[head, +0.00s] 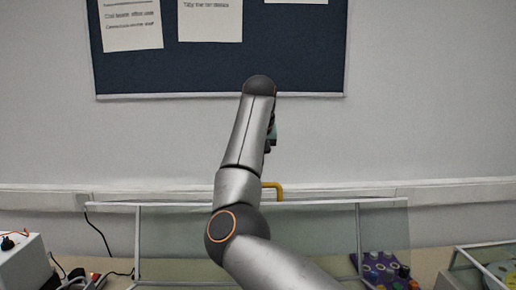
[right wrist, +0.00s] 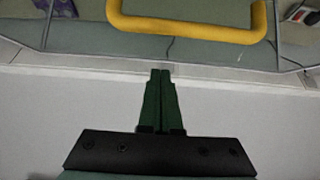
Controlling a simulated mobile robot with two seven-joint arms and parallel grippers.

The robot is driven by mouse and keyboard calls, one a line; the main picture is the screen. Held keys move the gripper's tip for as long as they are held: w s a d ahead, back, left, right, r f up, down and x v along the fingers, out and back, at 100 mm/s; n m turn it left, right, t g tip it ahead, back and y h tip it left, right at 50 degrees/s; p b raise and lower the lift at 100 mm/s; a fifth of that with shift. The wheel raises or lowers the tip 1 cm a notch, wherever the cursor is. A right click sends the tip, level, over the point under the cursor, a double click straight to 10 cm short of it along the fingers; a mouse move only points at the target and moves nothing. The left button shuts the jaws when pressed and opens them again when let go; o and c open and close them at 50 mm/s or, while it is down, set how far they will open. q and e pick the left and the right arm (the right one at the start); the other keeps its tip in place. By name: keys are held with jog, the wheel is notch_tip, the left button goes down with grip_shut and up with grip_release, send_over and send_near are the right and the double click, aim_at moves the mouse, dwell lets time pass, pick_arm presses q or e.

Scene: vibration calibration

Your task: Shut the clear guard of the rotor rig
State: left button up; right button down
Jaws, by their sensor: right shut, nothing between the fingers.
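The rotor rig's clear guard (head: 310,235) stands raised in the head view, a see-through panel with a thin pale frame. Its yellow handle (head: 278,186) shows at the top edge, partly behind my right arm. The handle also shows large at the top of the right wrist view (right wrist: 187,30), with the guard's frame bar (right wrist: 100,57) beside it. My right gripper (right wrist: 160,73) is shut and empty, its fingertips pointing toward the handle with a gap between them. In the head view the gripper is mostly hidden by my arm. The rotor is not visible. My left gripper is not in view.
A wall with a dark notice board (head: 220,70) and pale trunking (head: 350,190) is behind. A white box (head: 25,265) with cables stands at left. A purple tray of coloured parts (head: 385,272) and a clear framed box (head: 490,265) are at right.

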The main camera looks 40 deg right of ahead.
jog(key=shift+a+f, duration=0.1)
jog(key=shift+f, duration=0.3)
jog(key=shift+s+a+f, duration=0.1)
jog(key=shift+s+a, duration=0.75)
jog(key=shift+s, duration=0.15)
jog(key=shift+s+a+f, duration=0.15)
jog(key=shift+s+a, duration=0.05)
jog(key=shift+s, duration=0.2)
